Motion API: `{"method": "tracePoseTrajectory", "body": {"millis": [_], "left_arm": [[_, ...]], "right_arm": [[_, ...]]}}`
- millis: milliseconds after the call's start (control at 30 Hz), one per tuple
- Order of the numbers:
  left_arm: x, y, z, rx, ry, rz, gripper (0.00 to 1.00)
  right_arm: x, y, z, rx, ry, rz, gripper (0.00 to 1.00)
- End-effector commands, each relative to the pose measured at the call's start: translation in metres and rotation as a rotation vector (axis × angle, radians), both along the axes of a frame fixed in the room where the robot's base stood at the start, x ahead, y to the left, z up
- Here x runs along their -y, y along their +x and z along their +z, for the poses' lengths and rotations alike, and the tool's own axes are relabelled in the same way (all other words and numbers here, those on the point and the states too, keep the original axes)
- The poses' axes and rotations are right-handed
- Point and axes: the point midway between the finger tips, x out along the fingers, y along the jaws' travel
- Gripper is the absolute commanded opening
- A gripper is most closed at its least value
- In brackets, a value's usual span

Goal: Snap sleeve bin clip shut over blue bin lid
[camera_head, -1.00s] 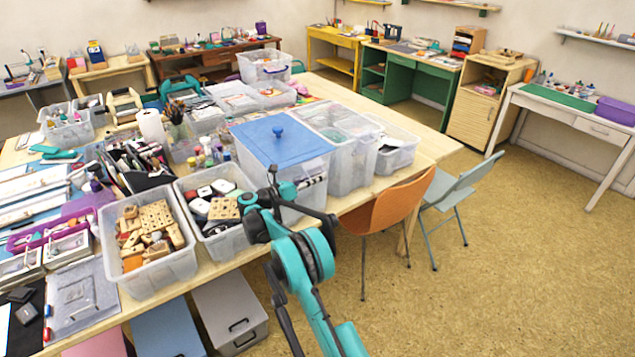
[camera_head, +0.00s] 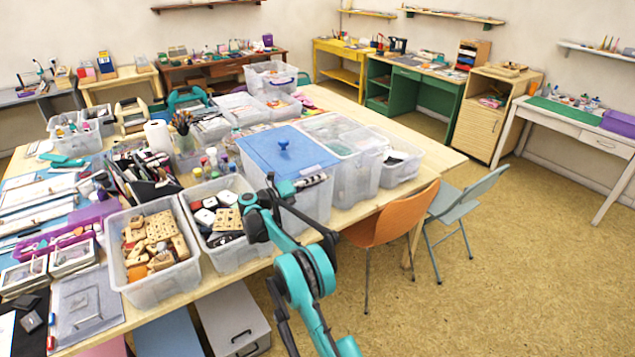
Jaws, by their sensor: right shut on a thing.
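My right gripper (camera_head: 272,188) is at the near left corner of this bin, just below the lid's rim. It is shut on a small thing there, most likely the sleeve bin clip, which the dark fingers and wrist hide. I cannot tell whether the clip is over the lid's edge. My left gripper is out of view.
Open clear bins of wooden blocks (camera_head: 152,245) and stamps (camera_head: 219,222) stand left of my right gripper. Another clear bin (camera_head: 358,178) adjoins the blue-lidded one. An orange chair (camera_head: 398,218) stands at the table's right front. Open floor lies further right.

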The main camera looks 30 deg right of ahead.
Motion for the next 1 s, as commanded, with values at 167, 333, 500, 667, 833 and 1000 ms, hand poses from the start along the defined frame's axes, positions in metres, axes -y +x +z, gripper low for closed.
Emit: {"method": "tracePoseTrajectory", "body": {"millis": [167,333,500,667,833,1000], "left_arm": [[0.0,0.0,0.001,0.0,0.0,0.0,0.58],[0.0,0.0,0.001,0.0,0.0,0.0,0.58],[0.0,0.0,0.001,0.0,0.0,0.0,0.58],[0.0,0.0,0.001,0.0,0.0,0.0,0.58],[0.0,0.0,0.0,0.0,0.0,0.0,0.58],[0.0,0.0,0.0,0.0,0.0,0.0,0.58]], "right_arm": [[0.001,0.002,0.005,-0.005,-0.008,0.005,0.0],[0.001,0.002,0.006,-0.004,-0.009,0.006,0.0],[0.001,0.002,0.005,-0.005,-0.008,0.006,0.28],[0.001,0.002,0.004,-0.005,-0.006,0.005,0.28],[-0.004,0.002,0.003,-0.005,-0.005,0.005,0.28],[-0.03,0.0,0.002,-0.005,-0.005,0.007,0.28]]}}
